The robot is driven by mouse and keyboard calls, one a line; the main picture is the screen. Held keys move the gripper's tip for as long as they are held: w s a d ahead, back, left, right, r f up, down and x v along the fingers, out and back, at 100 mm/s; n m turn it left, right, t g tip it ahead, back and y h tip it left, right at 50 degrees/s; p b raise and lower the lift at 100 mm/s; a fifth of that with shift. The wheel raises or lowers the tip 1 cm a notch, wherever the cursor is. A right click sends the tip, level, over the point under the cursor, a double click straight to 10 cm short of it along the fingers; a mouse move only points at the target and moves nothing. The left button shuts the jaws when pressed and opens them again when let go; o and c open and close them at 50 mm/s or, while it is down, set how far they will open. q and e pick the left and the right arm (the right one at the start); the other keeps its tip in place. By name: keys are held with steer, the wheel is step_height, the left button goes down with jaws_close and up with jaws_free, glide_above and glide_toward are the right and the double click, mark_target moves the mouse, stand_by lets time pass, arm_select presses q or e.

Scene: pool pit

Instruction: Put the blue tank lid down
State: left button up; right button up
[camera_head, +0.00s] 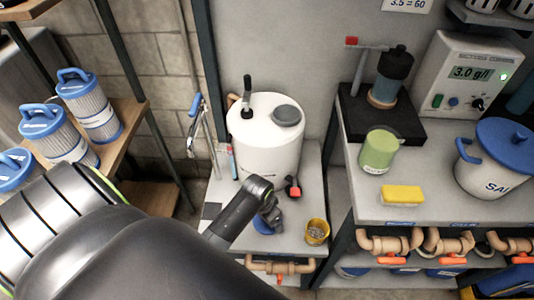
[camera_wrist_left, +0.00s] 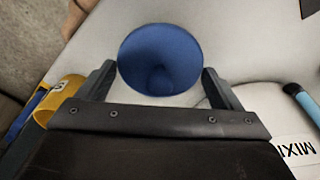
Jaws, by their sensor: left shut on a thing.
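The blue tank lid (camera_wrist_left: 160,58) is a round blue disc between the two fingers of my left gripper (camera_wrist_left: 160,88) in the left wrist view. The gripper is shut on it. In the head view the lid (camera_head: 262,225) shows partly behind my left gripper (camera_head: 270,218), low over the grey bench (camera_head: 237,258) in front of the white tank (camera_head: 267,150). I cannot tell whether it touches the bench. The tank's top has a dark grey round patch (camera_head: 287,115) and a black upright part. My right gripper is out of view.
A yellow cup (camera_head: 317,232) stands close to the right of the gripper, and a red and black item (camera_head: 293,187) lies behind it. Pipes with valves run below the bench front. The right counter holds a green cup (camera_head: 379,151), a yellow sponge (camera_head: 403,195) and a pot (camera_head: 497,160).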

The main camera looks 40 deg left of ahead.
mark_target(262, 224)
arm_select(q)
step_height(262, 224, down, 3)
steer(key=shift+f, duration=0.2)
steer(key=o, duration=0.8)
steer(key=shift+f, duration=0.1)
steer(key=shift+c, duration=0.2)
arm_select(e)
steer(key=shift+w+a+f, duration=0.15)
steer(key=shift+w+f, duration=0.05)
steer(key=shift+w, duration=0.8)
arm_select(q)
steer(key=shift+r, duration=0.3)
step_height(262, 224, up, 12)
steer(key=s+p, duration=0.1)
steer(key=shift+s+a+f, duration=0.2)
steer(key=shift+s+a, duration=0.05)
steer(key=shift+s, duration=0.15)
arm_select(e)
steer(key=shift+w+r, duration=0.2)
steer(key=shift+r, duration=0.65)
arm_select(q)
steer(key=shift+f, duration=0.1)
